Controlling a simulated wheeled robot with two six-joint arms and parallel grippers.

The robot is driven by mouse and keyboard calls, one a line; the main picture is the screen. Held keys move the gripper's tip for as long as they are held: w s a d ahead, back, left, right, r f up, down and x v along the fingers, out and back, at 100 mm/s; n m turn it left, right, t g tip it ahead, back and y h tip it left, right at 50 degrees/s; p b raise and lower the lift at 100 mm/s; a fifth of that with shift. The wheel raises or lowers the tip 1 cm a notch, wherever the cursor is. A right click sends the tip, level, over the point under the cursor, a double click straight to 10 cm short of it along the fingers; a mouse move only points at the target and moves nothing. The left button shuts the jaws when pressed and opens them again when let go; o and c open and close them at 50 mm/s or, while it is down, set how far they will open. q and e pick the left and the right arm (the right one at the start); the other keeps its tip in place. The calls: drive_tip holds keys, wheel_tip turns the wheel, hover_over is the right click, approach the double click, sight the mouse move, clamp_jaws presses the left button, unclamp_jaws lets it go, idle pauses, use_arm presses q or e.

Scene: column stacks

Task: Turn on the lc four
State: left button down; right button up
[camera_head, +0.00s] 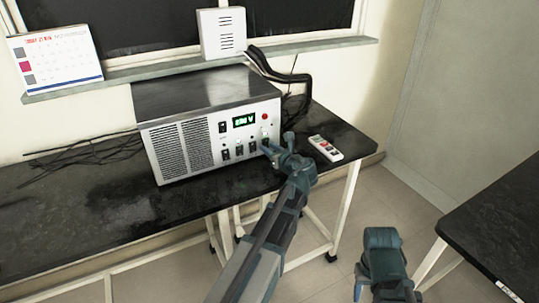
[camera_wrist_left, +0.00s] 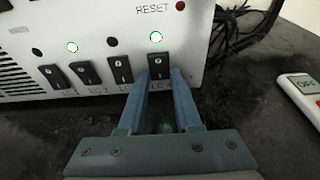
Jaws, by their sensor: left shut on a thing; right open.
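The grey power unit (camera_head: 200,112) stands on the black bench with a lit green display (camera_head: 244,120). In the left wrist view, its front panel (camera_wrist_left: 100,20) has a row of black rocker switches. The rightmost, the LC 4 switch (camera_wrist_left: 160,66), sits between the fingers of my left gripper (camera_wrist_left: 160,80), which is shut on it. The lamp (camera_wrist_left: 156,37) above it is lit green. My left gripper (camera_head: 270,150) is at the panel's lower right in the head view. My right gripper (camera_head: 382,243) is open and empty, away from the unit.
A calendar (camera_head: 55,58) and a white box (camera_head: 222,33) stand on the sill. Another dark table (camera_head: 500,225) is at right.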

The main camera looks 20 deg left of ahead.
use_arm(q)
drive_tip(key=shift+f+t+y+b, duration=0.3)
drive_tip(key=shift+f+y+b, duration=0.1)
drive_tip(key=shift+b, duration=0.3)
drive_tip(key=shift+r, duration=0.2)
use_arm(e)
wheel_tip(320, 180, down, 3)
drive_tip(key=shift+r, duration=0.15)
use_arm(q)
drive_tip(key=c, duration=0.9)
unclamp_jaws()
drive_tip(key=shift+d, duration=0.1)
drive_tip(key=p+v, duration=0.1)
drive_tip(key=v, duration=1.2)
drive_tip(key=shift+s+d+p, duration=0.2)
drive_tip(key=shift+s+p, duration=0.1)
use_arm(e)
drive_tip(key=shift+r, duration=0.95)
